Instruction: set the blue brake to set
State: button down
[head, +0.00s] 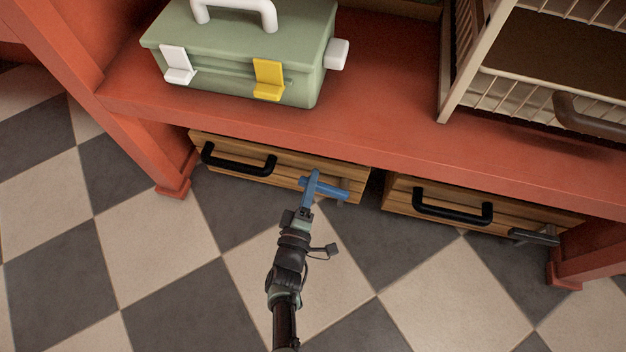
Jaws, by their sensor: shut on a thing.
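The blue brake (335,190) is a short blue lever on the right end of the front of the left wooden drawer (225,172). Its bar lies roughly level across the drawer front, tilted slightly down to the right. My gripper (311,185) reaches up from below and is shut on the left part of the brake. The gripped part is partly hidden by my gripper, and no marking of the brake's setting can be read.
The left drawer has a black handle (238,162). A second drawer (400,192) to the right has a black handle and a grey lever (535,237). A red shelf (385,120) overhangs both, bearing a green toolbox (215,65) and wire rack (500,90). The checkered floor (170,245) is clear.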

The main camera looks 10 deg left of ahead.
jog(key=shift+f+n+b, duration=0.45)
jog(key=shift+f+n, duration=0.45)
jog(key=shift+n, duration=0.5)
jog(key=shift+f, duration=0.1)
jog(key=c, duration=0.6)
grip_release()
jog(key=shift+o, duration=0.2)
jog(key=shift+a, duration=0.1)
jog(key=s+p, duration=0.4)
jog(key=s, duration=0.9)
